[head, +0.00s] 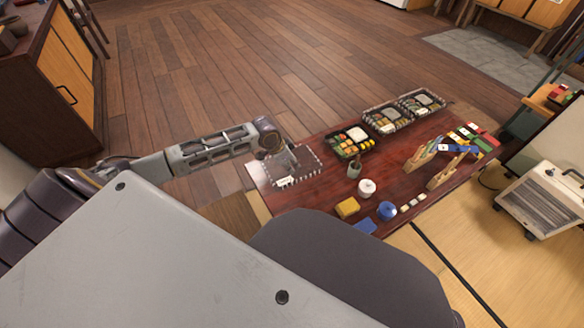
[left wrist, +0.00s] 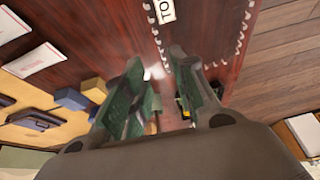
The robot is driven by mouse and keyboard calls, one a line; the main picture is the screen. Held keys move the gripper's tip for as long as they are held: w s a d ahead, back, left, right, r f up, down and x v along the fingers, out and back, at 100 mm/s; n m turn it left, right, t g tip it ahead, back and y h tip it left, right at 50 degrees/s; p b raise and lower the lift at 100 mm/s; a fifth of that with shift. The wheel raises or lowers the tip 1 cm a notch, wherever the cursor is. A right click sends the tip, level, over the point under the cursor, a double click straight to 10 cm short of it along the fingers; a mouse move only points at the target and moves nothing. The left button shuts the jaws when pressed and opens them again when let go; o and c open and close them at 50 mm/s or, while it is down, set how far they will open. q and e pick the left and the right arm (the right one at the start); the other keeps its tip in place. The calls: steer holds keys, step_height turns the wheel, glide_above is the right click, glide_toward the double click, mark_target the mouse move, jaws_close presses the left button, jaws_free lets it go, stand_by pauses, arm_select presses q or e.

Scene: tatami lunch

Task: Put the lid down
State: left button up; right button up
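The clear lid (head: 320,164), with a pale beaded rim and a white label, is at the far left end of the dark red table (head: 320,208), level with the top or just above it; I cannot tell which. My left gripper (head: 283,158) reaches in over it. In the left wrist view the lid's beaded rim (left wrist: 242,38) runs toward the fingers. The left gripper (left wrist: 160,75) has its fingers a little apart, and a pale glint shows between them. The clear material hides whether they grip the lid. My right gripper is not in view.
Beside the lid stands an open food box (head: 350,141), with two lidded boxes (head: 388,117) farther along. A small green cup (head: 354,171), a white pot (head: 367,188), a yellow block (head: 347,208) and wooden stands (head: 445,172) occupy the table. Wooden floor lies beyond it.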

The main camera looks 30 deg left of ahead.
arm_select(q)
steer(key=s+d+f+h, duration=0.1)
steer(key=s+d+f, duration=0.1)
steer(key=s+d, duration=0.5)
steer(key=s+d+f+h, duration=0.1)
steer(key=s+d+f, duration=0.1)
steer(key=s+d, duration=0.5)
steer(key=s+d+r+n+t, duration=0.1)
steer(key=s+d+n, duration=0.1)
steer(key=s+n, duration=0.2)
steer(key=shift+s+d+r+y, duration=0.15)
steer(key=shift+s+d+y, duration=0.2)
steer(key=shift+s, duration=1.55)
